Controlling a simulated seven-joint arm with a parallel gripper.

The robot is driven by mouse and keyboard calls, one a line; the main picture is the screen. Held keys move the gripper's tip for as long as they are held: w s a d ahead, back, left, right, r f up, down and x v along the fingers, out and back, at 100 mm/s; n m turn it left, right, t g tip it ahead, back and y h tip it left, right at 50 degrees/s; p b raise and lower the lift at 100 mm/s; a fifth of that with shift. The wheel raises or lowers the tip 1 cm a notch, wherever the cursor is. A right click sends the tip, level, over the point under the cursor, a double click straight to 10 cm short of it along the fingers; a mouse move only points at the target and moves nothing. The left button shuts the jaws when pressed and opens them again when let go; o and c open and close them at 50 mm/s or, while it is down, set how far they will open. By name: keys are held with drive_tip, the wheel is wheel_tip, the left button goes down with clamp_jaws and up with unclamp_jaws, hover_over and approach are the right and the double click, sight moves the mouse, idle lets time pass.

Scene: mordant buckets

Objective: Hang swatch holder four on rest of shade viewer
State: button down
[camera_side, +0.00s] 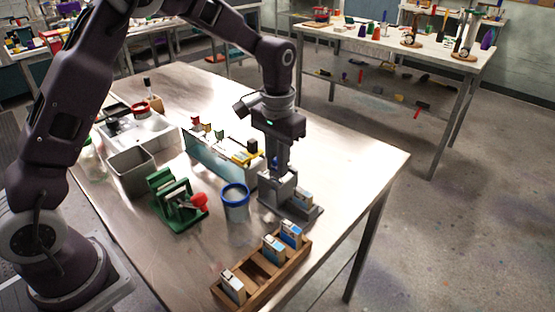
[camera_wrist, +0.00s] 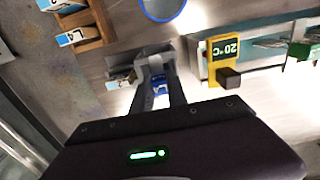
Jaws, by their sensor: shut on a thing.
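My gripper (camera_side: 281,168) points down over the grey shade viewer (camera_side: 316,213). In the wrist view the fingers (camera_wrist: 158,98) are shut on a small blue-and-white piece, a swatch holder (camera_wrist: 160,88), at the viewer's grey upright (camera_wrist: 155,62). Its number is hidden, and I cannot tell whether it touches the rest. Another white-and-blue swatch holder (camera_side: 302,200) stands at the viewer's right side; it also shows in the wrist view (camera_wrist: 122,79). A wooden rack (camera_side: 258,291) at the front holds more holders (camera_side: 232,287), (camera_side: 273,248), (camera_side: 290,233), with an empty gap.
A blue-rimmed bucket (camera_side: 236,202) stands close left of the viewer. A yellow thermometer (camera_wrist: 228,48) reading 20°C sits on a clear bath behind. A green stand (camera_side: 177,205) with a red knob and a grey bin (camera_side: 130,172) are further left. The table's right side is clear.

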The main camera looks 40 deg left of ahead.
drive_tip(key=c, duration=1.2)
unclamp_jaws()
drive_tip(key=shift+c, duration=0.2)
wheel_tip(320, 180, up, 7)
drive_tip(key=shift+r, duration=0.1)
drive_tip(key=s+a+r+t, duration=0.1)
drive_tip(key=s+r+t, duration=0.1)
drive_tip(key=s+r, duration=0.6)
drive_tip(key=s+a+t, duration=0.1)
drive_tip(key=s+t, duration=0.2)
drive_tip(key=s, duration=1.7)
drive_tip(key=shift+s+f+t, duration=0.15)
drive_tip(key=shift+f+t, duration=0.15)
